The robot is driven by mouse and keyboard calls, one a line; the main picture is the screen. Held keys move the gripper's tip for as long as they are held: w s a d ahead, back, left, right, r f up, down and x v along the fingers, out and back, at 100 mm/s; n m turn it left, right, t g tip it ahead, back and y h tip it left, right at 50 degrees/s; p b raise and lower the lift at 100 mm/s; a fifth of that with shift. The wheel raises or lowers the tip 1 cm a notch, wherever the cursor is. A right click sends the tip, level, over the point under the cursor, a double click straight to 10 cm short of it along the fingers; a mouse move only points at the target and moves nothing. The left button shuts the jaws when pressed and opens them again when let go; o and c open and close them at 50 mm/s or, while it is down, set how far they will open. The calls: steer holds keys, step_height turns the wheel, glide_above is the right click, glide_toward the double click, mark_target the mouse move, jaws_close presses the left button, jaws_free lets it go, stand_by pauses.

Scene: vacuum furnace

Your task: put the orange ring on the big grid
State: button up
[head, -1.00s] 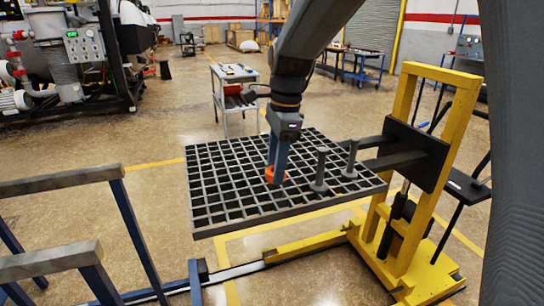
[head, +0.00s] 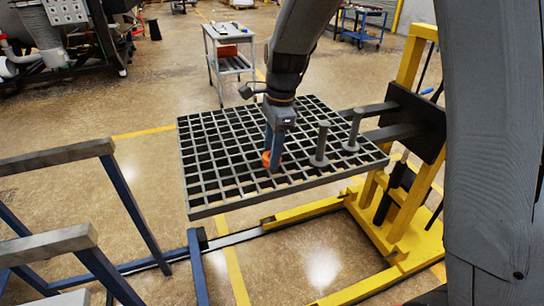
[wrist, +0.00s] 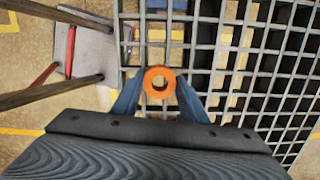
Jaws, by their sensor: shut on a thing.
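The orange ring (head: 266,158) is held between the two blue fingers of my gripper (head: 272,157), which points down over the big grid. In the wrist view, the ring (wrist: 147,81) sits between the fingertips (wrist: 160,84), its hole facing the camera. The big grid (head: 250,199) is a dark, flat lattice, and it fills much of the wrist view (wrist: 225,52). The ring is over the grid's front-middle part, left of two upright posts. I cannot tell whether it touches the bars.
Two grey posts with round bases, the nearer (head: 321,145) and the farther (head: 353,130), stand on the grid right of my gripper. A yellow lift (head: 410,225) with dark forks is at right. Grey-topped rails (head: 60,157) stand at left. A small cart (head: 230,62) is behind.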

steer(key=shift+f, duration=1.2)
steer(key=shift+f, duration=0.1)
steer(key=o, duration=1.2)
step_height(320, 180, up, 12)
steer(key=d+b, duration=0.2)
steer(key=b, duration=0.1)
steer(key=s+d+f+n, duration=0.4)
steer(key=s+n, duration=0.1)
steer(key=s+d+f+n+t+h, duration=0.1)
steer(key=s+d+f+n, duration=0.3)
steer(key=s+n, duration=0.1)
steer(key=s+d+f+n, duration=0.4)
steer(key=s+f+n, duration=0.1)
steer(key=n, duration=0.1)
steer(key=shift+s+d+f+t, duration=0.1)
steer(key=shift+s+d+t, duration=0.15)
steer(key=shift+d+t, duration=0.05)
